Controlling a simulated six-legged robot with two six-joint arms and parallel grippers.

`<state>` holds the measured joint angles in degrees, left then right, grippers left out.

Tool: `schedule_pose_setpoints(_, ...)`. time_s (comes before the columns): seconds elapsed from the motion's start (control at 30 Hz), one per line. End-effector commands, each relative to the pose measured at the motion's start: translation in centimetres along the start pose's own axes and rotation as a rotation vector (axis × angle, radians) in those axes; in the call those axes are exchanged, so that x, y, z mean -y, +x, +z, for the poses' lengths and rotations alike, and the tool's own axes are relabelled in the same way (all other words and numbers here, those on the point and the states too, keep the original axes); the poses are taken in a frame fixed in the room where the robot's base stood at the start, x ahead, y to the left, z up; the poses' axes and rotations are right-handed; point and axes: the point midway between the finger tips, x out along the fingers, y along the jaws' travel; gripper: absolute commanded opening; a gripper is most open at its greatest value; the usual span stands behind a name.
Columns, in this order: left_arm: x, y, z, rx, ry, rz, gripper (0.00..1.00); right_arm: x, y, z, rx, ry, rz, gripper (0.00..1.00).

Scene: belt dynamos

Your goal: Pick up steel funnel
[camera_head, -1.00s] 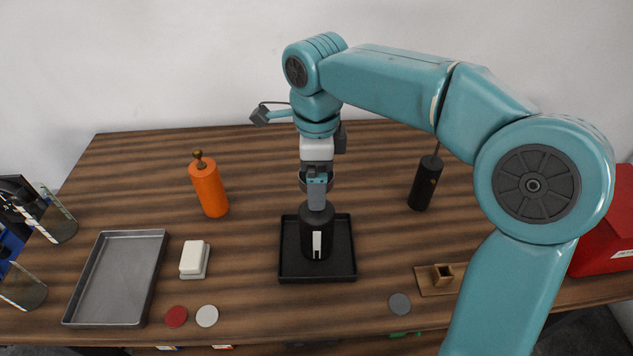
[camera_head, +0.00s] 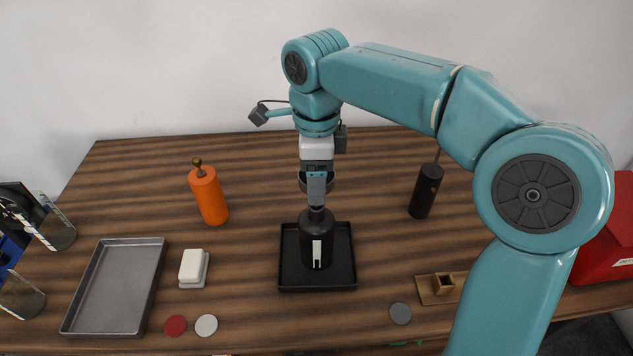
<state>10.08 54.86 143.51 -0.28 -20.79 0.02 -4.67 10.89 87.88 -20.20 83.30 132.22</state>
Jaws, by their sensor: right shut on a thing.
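The steel funnel (camera_head: 328,185) shows as a grey metal rim on both sides of my right gripper's fingers, above and slightly behind the black bottle's neck. My right gripper (camera_head: 317,197) points down and is shut on the funnel. The fingers hide most of the funnel and its lower end, so I cannot tell whether its spout is clear of the bottle. The black bottle (camera_head: 317,245) with a white label stands upright in a black tray (camera_head: 345,283).
An orange bottle (camera_head: 209,198) stands left, a black cylinder (camera_head: 425,190) right. A metal tray (camera_head: 115,290), a white block (camera_head: 193,267), several discs and a wooden holder (camera_head: 441,287) lie nearer. A red box (camera_head: 608,240) is far right. Open table lies around the black tray.

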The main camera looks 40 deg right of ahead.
Motion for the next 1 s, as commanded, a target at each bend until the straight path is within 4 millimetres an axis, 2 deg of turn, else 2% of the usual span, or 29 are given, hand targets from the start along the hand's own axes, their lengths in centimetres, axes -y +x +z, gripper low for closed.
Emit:
schedule_pose_setpoints(0.17,-0.2,-0.7,0.0,0.0,0.0,0.0,0.98,0.1,-4.5,0.1,0.005,0.0,-0.006,0.14)
schedule_pose_setpoints(0.4,-0.9,-2.5,0.1,0.0,0.0,0.0,0.98,0.1,-12.2,0.1,0.004,0.0,-0.004,0.14)
schedule_pose_setpoints(0.5,-1.2,-3.3,0.1,0.0,0.0,0.0,0.98,0.1,-14.6,0.1,0.003,0.0,-0.002,0.14)
schedule_pose_setpoints(0.7,-1.5,-4.2,0.1,0.0,0.0,0.0,0.98,0.0,-17.4,0.0,0.001,0.0,-0.001,0.14)
schedule_pose_setpoints(1.0,-1.6,-4.3,0.1,0.0,0.0,0.0,0.98,0.0,-17.8,0.0,0.0,0.0,0.0,0.14)
